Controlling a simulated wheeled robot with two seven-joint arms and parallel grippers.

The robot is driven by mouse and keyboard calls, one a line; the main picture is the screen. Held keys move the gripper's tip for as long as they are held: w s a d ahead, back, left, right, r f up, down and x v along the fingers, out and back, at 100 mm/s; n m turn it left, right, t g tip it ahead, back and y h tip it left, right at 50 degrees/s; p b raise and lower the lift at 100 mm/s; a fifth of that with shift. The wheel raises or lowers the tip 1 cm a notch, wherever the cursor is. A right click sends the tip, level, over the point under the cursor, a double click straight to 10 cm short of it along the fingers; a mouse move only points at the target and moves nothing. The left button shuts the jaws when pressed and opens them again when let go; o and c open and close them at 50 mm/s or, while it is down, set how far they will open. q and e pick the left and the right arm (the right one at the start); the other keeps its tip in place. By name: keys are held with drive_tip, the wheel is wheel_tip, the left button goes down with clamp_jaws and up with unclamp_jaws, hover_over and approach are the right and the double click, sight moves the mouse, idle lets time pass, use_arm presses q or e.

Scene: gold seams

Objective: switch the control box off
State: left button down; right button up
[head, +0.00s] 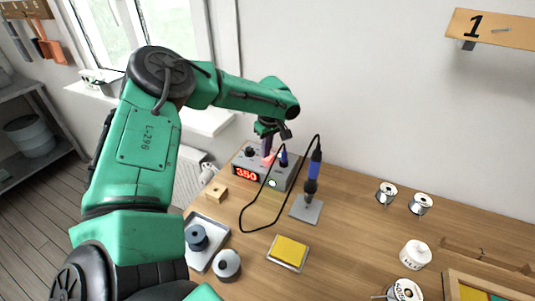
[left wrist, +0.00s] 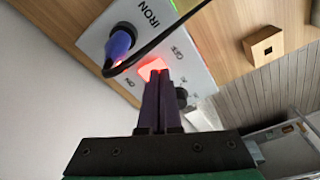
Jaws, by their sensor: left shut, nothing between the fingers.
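The grey control box (head: 281,178) stands at the back left of the bench, its red display (head: 246,174) showing 350. In the left wrist view its top panel (left wrist: 188,58) carries the words IRON, ON and OFF. A glowing red switch (left wrist: 151,67) lies between the ON and OFF marks. My left gripper (left wrist: 162,74) is shut and empty, its dark fingertips right at the switch and covering part of it; I cannot tell if they touch. In the head view the left gripper (head: 267,150) is over the top of the box. My right gripper is not in view.
A blue-handled iron (head: 314,168) stands upright right of the box, its black cable looping in front. A yellow sponge (head: 290,250), a wooden block (head: 216,192) and a tray (head: 213,226) with a spool lie nearer. White pots stand at the right.

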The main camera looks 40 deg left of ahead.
use_arm(q)
drive_tip(key=shift+f+b, duration=0.35)
drive_tip(key=shift+f, duration=0.1)
drive_tip(key=shift+r, duration=0.1)
wheel_tip(320, 180, up, 7)
drive_tip(key=p, duration=0.5)
idle(0.5)
